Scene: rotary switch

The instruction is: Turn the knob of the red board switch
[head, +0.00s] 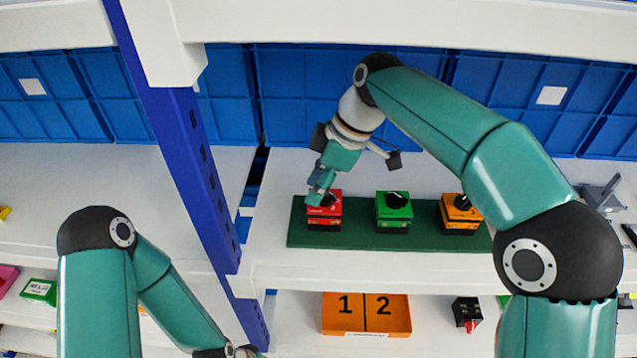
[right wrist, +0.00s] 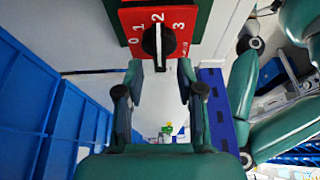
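The red board switch (head: 324,212) sits at the left end of a dark green board (head: 350,238) on the shelf. In the right wrist view its red face (right wrist: 183,45) has the marks 0, 1, 2 and 3 around a black knob (right wrist: 158,44). The knob looks lined up with the 2, but its exact angle is hard to tell. My right gripper (right wrist: 160,72) is open, with its fingertips on either side of the knob's near end and gaps between. In the head view my right gripper (head: 320,190) hides part of the switch. My left gripper is out of view.
A green switch (head: 394,211) and an orange switch (head: 458,217) stand to the right on the same board. Blue crates (head: 300,95) line the back. A blue post (head: 190,150) stands left of the board.

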